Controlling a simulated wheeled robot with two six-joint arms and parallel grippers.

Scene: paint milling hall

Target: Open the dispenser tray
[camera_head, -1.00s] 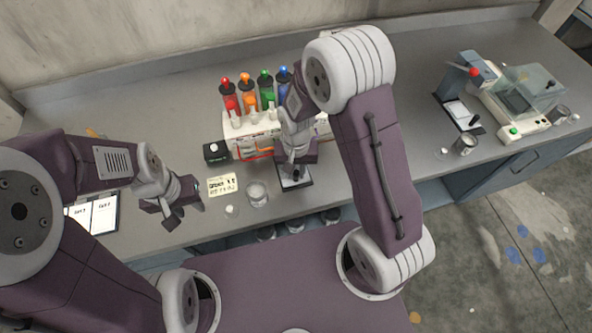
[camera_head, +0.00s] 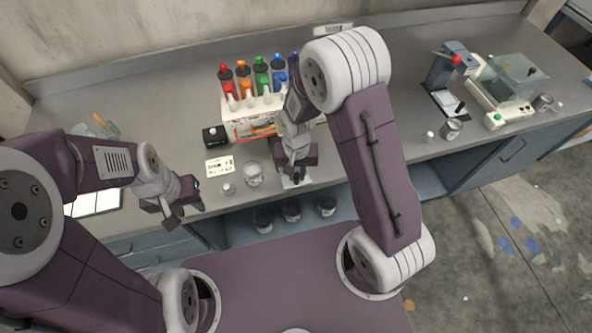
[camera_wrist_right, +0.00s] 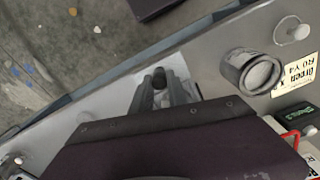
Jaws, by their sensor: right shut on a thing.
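The dispenser (camera_head: 238,128) stands on the counter with a row of coloured-cap bottles above it. Its pale tray (camera_head: 289,182) shows in front, close to the counter's front edge, partly hidden by my right gripper (camera_head: 297,178). In the right wrist view the tray (camera_wrist_right: 180,66) lies under the gripper (camera_wrist_right: 163,82), whose fingers are shut on a dark upright handle (camera_wrist_right: 159,78). My arm hides the tray's rear and the dispenser's right part. My left gripper (camera_head: 182,212) is open and empty, in front of the counter's left part.
A glass jar (camera_head: 253,174), a small white-topped jar (camera_head: 228,188) and a label card (camera_head: 219,166) lie left of the tray. A black box (camera_head: 214,136) is beside the dispenser. Another machine (camera_head: 500,90) stands at the right. Dark containers (camera_head: 291,210) sit below the counter.

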